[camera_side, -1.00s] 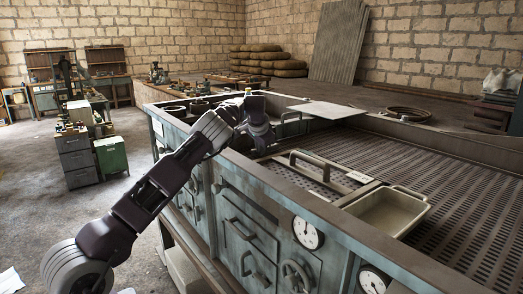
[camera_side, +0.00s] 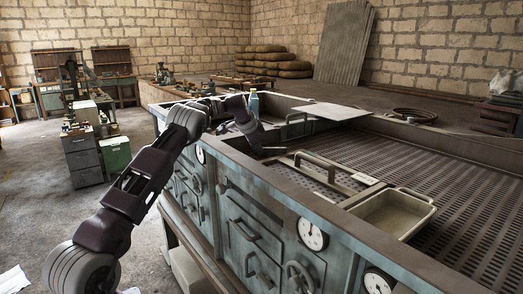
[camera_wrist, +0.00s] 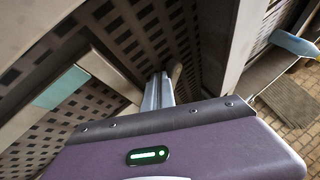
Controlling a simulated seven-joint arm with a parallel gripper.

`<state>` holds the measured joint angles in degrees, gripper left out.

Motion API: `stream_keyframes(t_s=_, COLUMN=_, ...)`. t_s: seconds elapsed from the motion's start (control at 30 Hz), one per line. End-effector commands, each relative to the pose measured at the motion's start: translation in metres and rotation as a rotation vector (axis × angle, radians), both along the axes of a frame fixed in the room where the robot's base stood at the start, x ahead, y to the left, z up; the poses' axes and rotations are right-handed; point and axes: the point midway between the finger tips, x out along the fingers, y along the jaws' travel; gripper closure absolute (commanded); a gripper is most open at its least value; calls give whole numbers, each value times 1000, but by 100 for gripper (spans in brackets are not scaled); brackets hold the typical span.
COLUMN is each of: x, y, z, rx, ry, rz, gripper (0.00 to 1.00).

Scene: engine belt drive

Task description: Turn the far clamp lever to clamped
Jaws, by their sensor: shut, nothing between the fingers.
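My gripper (camera_side: 268,150) points down into the bench's recessed left part, beside the framed perforated plate with the bar handle (camera_side: 315,158). In the wrist view its narrow metal fingers (camera_wrist: 158,92) are together, above the dark perforated grating. A small brownish rounded piece (camera_wrist: 176,76) shows right beside the fingertips. I cannot tell whether it is part of a lever or whether the fingers touch it. I cannot pick out the far clamp lever for certain in either view, and my gripper and wrist cover part of that area.
A blue bottle (camera_side: 253,104) stands behind my wrist, and it also shows in the wrist view (camera_wrist: 295,44). A flat grey sheet (camera_side: 330,111) lies across the bench behind. A metal tray (camera_side: 393,214) sits at right. The grating (camera_side: 450,180) beyond is clear.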

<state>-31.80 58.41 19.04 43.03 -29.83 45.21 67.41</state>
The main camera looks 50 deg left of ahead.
Motion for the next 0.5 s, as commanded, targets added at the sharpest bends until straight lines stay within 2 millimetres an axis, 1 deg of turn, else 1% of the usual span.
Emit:
stream_keyframes(t_s=0.2, x=0, y=11, z=-1, rx=0, ry=0, rz=2, gripper=100)
stream_keyframes(t_s=0.5, x=2, y=21, z=-1, rx=1, ry=2, rz=2, gripper=100)
